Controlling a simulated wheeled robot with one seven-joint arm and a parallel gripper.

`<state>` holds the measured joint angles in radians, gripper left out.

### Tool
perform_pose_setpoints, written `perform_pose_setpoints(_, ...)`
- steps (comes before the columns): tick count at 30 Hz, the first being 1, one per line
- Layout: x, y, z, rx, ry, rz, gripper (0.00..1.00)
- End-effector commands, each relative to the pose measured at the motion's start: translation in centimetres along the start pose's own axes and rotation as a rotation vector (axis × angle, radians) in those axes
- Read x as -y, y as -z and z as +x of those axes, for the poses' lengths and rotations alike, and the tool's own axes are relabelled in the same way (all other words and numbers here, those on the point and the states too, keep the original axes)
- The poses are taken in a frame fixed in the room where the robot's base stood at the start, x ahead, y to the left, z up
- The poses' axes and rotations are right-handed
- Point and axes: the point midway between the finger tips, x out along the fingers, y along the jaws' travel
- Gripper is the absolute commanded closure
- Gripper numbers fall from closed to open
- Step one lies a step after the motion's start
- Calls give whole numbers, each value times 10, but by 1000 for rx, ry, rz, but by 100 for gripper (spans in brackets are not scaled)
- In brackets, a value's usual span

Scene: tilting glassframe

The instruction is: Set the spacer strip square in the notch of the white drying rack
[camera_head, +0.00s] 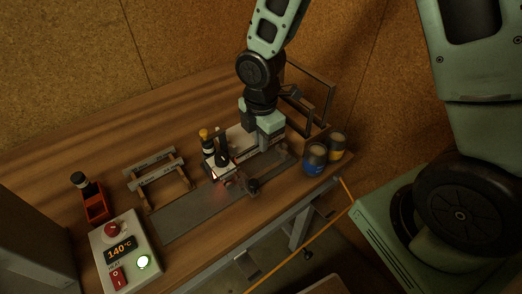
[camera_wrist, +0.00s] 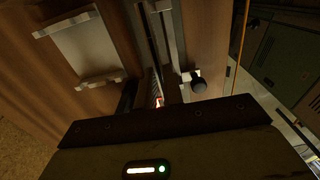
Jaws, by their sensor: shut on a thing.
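My gripper (camera_head: 226,178) is low over the long grey plate near the middle of the bench. In the wrist view my gripper (camera_wrist: 150,104) is shut on a thin piece, which I take to be the spacer strip. The strip is mostly hidden by the jaws and in shadow, so I cannot tell its tilt. The pale drying rack (camera_head: 150,160), with two notched bars on a frame, stands to the left of the gripper. In the wrist view the rack (camera_wrist: 66,20) is at upper left, apart from the jaws. Its notch is too small to make out.
A red glow shows by the jaws. A black knob (camera_head: 253,185) is close by. A heater box (camera_head: 124,255) reading 140°C and a red holder (camera_head: 95,203) are at left.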

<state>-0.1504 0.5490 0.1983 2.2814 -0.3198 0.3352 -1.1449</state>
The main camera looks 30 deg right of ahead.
Motion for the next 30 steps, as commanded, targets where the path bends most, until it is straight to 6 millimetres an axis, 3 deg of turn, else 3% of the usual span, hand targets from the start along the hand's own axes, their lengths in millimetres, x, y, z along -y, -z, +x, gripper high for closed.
perform_pose_setpoints(3,-1,-1,-24,-1,-4,4,100)
perform_pose_setpoints(8,-4,0,-45,-2,-2,2,100)
perform_pose_setpoints(14,-42,-6,-60,-11,4,6,100)
perform_pose_setpoints(18,-77,-14,-57,-10,4,5,100)
perform_pose_setpoints(22,-99,-22,-50,-4,4,2,100)
perform_pose_setpoints(27,-106,-25,-25,0,2,0,100)
perform_pose_setpoints(30,-105,-25,-20,0,1,1,100)
